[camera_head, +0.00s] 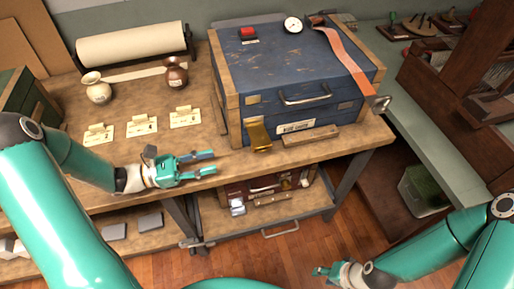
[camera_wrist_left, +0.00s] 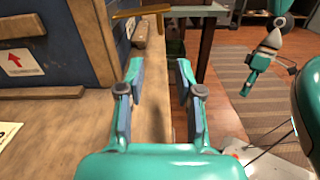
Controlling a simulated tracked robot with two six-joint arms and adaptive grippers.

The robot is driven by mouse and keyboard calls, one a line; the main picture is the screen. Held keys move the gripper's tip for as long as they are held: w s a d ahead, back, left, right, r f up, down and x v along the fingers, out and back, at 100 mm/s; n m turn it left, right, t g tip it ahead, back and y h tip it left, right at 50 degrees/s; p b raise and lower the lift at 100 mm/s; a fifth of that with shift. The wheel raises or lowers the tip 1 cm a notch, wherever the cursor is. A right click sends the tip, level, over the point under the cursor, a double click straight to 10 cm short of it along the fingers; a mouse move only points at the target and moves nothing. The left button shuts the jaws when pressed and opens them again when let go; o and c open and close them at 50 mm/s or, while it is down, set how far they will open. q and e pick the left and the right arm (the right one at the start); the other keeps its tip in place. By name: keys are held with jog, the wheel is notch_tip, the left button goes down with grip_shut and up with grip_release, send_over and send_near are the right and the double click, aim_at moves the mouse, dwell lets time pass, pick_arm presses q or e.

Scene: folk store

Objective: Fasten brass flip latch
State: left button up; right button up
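The blue wooden chest (camera_head: 290,75) with wood-edged corners stands on the workbench. A brass flip latch (camera_head: 258,136) is on the left part of its front; in the left wrist view the brass plate (camera_wrist_left: 140,11) juts outward from the chest, roughly level. My left gripper (camera_head: 208,163) is open and empty, left of the latch and apart from it, near the bench's front edge. Its spread fingers (camera_wrist_left: 159,75) also show in the left wrist view. My right gripper (camera_head: 320,271) is low at the bottom right, away from the chest; its finger gap is unclear.
A wooden strip (camera_head: 310,136) lies before the chest, right of the latch. An orange strap (camera_head: 345,62) runs over the chest to a metal buckle (camera_head: 379,103). A lower shelf (camera_head: 262,213) holds a dark red case (camera_head: 235,190).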

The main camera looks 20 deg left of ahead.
aim_at(258, 151)
pick_arm(q)
jog(key=p+x, duration=0.2)
jog(key=x, duration=1.1)
jog(key=shift+w+d, duration=0.2)
jog(key=shift+d, duration=0.15)
grip_shut()
jog(key=shift+f, duration=0.1)
jog(key=shift+a, duration=0.2)
jog(key=shift+d, duration=0.25)
